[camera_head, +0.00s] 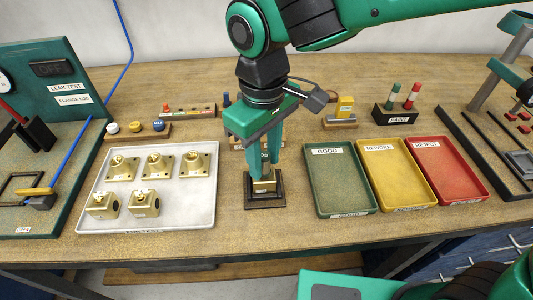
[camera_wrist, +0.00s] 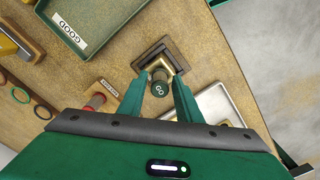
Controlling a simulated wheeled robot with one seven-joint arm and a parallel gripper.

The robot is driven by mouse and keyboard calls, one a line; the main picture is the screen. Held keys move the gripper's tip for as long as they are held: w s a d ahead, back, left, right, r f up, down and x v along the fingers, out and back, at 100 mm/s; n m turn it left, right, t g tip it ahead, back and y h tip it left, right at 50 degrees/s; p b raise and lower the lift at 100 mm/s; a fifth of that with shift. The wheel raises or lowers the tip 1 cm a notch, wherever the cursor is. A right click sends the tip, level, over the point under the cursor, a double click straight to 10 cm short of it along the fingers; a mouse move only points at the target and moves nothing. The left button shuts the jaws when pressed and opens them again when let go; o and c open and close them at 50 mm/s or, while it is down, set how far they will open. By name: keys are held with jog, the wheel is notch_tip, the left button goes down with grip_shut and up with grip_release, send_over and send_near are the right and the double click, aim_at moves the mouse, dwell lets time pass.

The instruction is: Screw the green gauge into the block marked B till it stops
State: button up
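The green gauge (camera_wrist: 160,88), a dark green cylinder with GO on its end, stands between my fingers in the wrist view. My gripper (camera_head: 263,178) points straight down in the head view, with its fingertips close to a brass block (camera_head: 264,187). It also shows in the wrist view (camera_wrist: 160,80), one finger on each side of the gauge. I cannot tell whether the fingers press on it. The block sits in a dark square fixture (camera_head: 250,206). The gauge's lower end is hidden, and I cannot read a letter on this block.
A pale tray (camera_head: 180,222) with several brass blocks lies to the left. Green (camera_head: 348,213), yellow (camera_head: 408,207) and red (camera_head: 462,201) trays lie to the right. A gauge rack (camera_wrist: 109,88) stands close behind my gripper. The leak test stand (camera_head: 75,120) is at far left.

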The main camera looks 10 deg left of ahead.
jog(key=n, duration=0.7)
jog(key=shift+c, duration=0.3)
jog(key=c, duration=0.6)
jog(key=m, duration=0.5)
jog(key=shift+m, duration=0.4)
jog(key=shift+c, duration=0.2)
jog(key=m, duration=0.6)
jog(key=shift+f+m, duration=0.1)
jog(key=shift+m, duration=0.3)
jog(key=o, duration=0.7)
